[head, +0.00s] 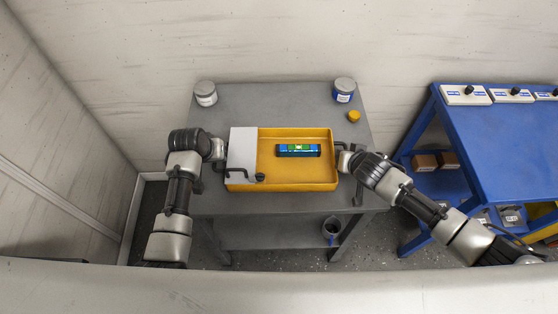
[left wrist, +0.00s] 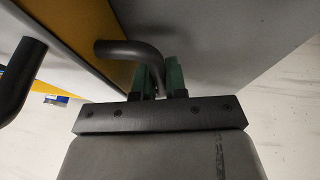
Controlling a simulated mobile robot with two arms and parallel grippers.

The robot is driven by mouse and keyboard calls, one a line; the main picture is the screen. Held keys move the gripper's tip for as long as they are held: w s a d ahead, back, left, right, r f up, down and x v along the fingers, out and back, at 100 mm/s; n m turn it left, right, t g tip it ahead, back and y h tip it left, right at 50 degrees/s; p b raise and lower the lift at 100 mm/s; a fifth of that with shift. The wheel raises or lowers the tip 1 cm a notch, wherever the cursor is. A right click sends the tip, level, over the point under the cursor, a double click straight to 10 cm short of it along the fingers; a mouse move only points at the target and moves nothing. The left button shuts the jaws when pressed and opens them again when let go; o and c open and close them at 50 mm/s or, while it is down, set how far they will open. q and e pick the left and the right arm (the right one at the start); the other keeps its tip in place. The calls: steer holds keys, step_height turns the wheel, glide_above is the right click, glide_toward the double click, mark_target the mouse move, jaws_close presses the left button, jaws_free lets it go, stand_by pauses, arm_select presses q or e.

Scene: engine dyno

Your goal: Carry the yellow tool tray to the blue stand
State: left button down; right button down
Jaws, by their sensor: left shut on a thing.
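The yellow tool tray (head: 300,178) sits on the grey table, with black side handles. A green-and-blue level-like tool (head: 298,150) lies in it, and a pale grey flat piece (head: 242,148) covers its left end. My left gripper (head: 222,154) is at the tray's left side. In the left wrist view the green-padded fingers (left wrist: 160,78) are shut on the black handle (left wrist: 130,50). My right gripper (head: 342,158) is at the tray's right handle; its fingers are too small to tell open or shut. The blue stand (head: 490,145) is at the right.
The grey table (head: 275,100) also holds a white-lidded jar (head: 205,93), a blue-labelled jar (head: 343,90) and a small yellow-orange cap (head: 353,116). White switch boxes (head: 465,95) line the stand's back edge; its front top is clear. A floor gap separates table and stand.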

arm_select(q)
steer(key=shift+w+r, duration=0.1)
steer(key=shift+r, duration=0.1)
arm_select(e)
steer(key=shift+w+r, duration=0.1)
steer(key=shift+r, duration=0.1)
